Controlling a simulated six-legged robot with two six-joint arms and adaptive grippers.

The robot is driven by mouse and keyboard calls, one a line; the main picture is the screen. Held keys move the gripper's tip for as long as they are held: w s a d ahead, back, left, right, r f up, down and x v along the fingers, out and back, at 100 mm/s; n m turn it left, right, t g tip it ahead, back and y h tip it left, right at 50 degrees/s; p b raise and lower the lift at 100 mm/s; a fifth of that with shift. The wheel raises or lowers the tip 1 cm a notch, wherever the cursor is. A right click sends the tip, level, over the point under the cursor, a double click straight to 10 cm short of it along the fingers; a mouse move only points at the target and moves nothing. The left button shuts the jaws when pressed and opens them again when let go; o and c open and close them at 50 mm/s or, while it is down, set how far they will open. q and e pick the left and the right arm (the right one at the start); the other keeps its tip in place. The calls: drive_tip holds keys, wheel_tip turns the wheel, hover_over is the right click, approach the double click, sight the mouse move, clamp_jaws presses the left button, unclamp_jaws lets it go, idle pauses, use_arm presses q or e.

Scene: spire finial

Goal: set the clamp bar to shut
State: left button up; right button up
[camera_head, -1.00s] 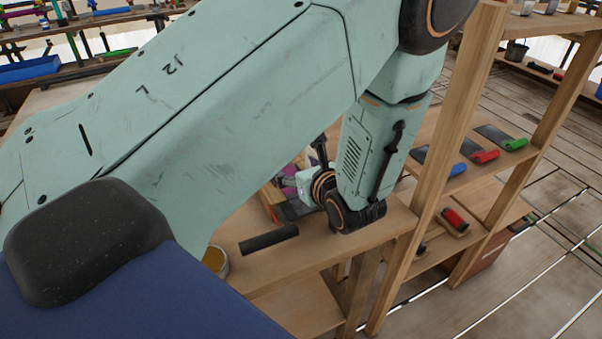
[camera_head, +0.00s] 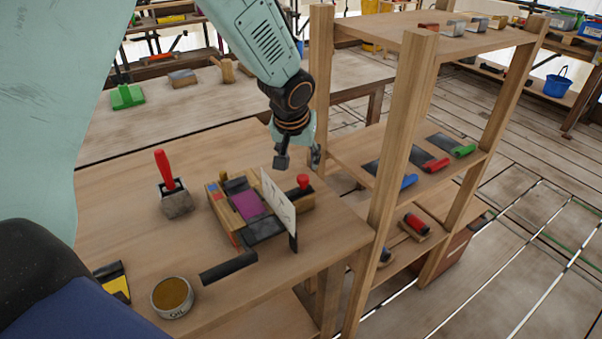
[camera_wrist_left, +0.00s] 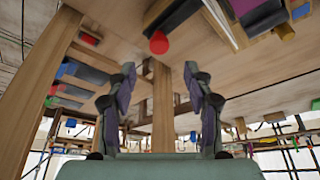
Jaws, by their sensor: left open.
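A wooden fixture (camera_head: 222,222) stands on the bench, with a purple block (camera_head: 246,205) in it and a white marked plate (camera_head: 277,203) standing upright across its right part. A red knob (camera_head: 303,181) sits on a dark piece at its right end, possibly the clamp bar; the bar's position is unclear. The knob also shows in the left wrist view (camera_wrist_left: 159,43). My left gripper (camera_head: 299,159) is open and empty, just behind and above the knob, apart from it. Its two fingers stand wide apart in the left wrist view (camera_wrist_left: 158,75). My right gripper is out of view.
A wooden shelf post (camera_head: 322,90) rises close beside my left gripper. Bare bench lies behind the fixture.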

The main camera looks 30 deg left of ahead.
sight(303, 177)
use_arm(q)
drive_tip(key=x, duration=0.7)
drive_tip(key=shift+f, duration=0.2)
drive_tip(key=shift+w+d+f, duration=0.15)
drive_tip(key=shift+f, duration=0.1)
drive_tip(key=shift+c, duration=0.2)
drive_tip(key=shift+c, duration=0.7)
clamp_jaws()
